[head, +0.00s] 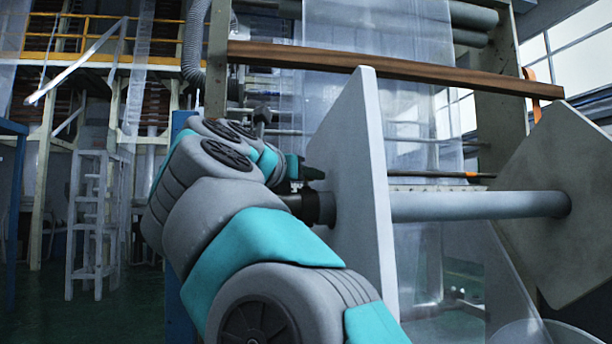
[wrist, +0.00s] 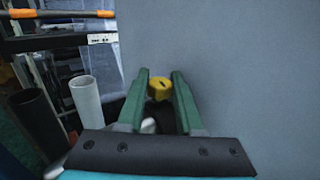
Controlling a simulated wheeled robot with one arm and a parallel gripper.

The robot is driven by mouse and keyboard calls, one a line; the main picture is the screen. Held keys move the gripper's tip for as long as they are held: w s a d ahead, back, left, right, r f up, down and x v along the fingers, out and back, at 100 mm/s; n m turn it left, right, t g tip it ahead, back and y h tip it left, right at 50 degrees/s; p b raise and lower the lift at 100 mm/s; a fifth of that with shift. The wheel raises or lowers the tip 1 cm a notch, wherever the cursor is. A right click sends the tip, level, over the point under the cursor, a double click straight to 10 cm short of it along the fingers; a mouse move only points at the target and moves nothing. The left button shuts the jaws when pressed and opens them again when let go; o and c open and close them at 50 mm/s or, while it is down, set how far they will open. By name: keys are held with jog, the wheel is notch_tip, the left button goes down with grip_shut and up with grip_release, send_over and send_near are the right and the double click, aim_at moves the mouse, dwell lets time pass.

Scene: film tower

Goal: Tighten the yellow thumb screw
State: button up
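The yellow thumb screw (wrist: 160,88) shows in the wrist view, with a dark slot on its head. It sits between the tips of the two green fingers of my gripper (wrist: 161,78). The screw nearly fills the space between the fingers, and I cannot tell whether they touch it. Below it is a dark round part, partly hidden between the fingers. In the head view my gripper (head: 302,172) is beside the pale upright plate, just above the dark collar (head: 319,207) on the shaft. The screw is hidden in the head view.
The large pale plate (head: 352,165) stands close to my gripper. A grey shaft (head: 480,205) runs from it to another plate (head: 560,205) at right. A brown bar (head: 400,67) crosses above. The wrist view shows a white tube (wrist: 86,100) and a dark tube (wrist: 37,120) at left.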

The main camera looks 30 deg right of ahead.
grip_shut()
jog(key=shift+r+m+g+h, duration=0.1)
jog(key=shift+m+g+h, duration=0.65)
jog(key=shift+g, duration=0.45)
jog(key=shift+w+m, duration=0.1)
jog(key=shift+m, duration=0.15)
jog(key=shift+m+g+h, duration=0.45)
jog(key=shift+m+g, duration=0.25)
jog(key=shift+g, duration=0.7)
jog(key=shift+o, duration=1.4)
grip_release()
